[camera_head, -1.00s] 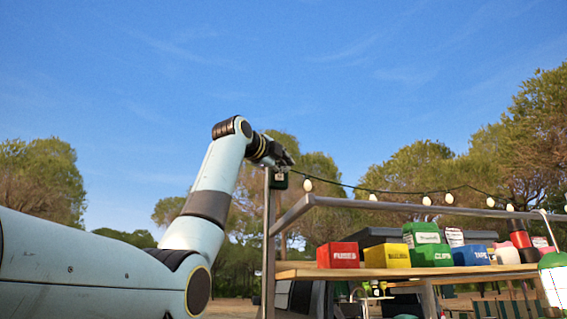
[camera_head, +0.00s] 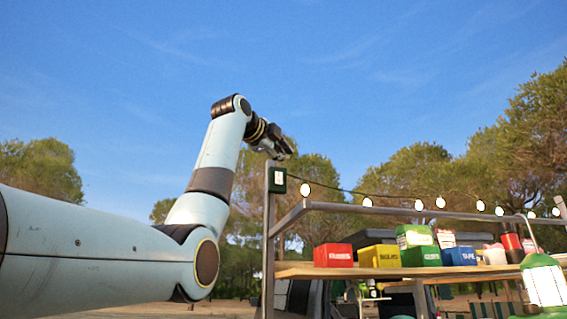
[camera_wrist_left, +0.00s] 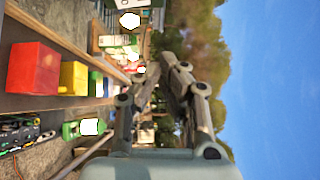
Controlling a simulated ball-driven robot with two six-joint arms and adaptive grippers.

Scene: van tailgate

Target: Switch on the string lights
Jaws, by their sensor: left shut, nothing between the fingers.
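The string lights (camera_head: 420,204) hang on a dark cable running right from a post, above a metal rail. Their bulbs look bright white. A small green switch box (camera_head: 277,180) with a pale switch face is fixed at the top of the post, at the cable's left end. My left gripper (camera_head: 286,151) is just above the box, apart from it, shut and empty. In the left wrist view its fingers (camera_wrist_left: 161,78) point away from the camera, and a bright bulb (camera_wrist_left: 130,19) shows at the top. My right gripper is not in view.
A wooden shelf (camera_head: 300,271) below the rail carries a red bin (camera_head: 333,255), a yellow bin (camera_head: 379,256), a green bin (camera_head: 421,257) and a blue bin (camera_head: 460,256). A green lantern (camera_head: 543,281) stands at the right. Open sky is above.

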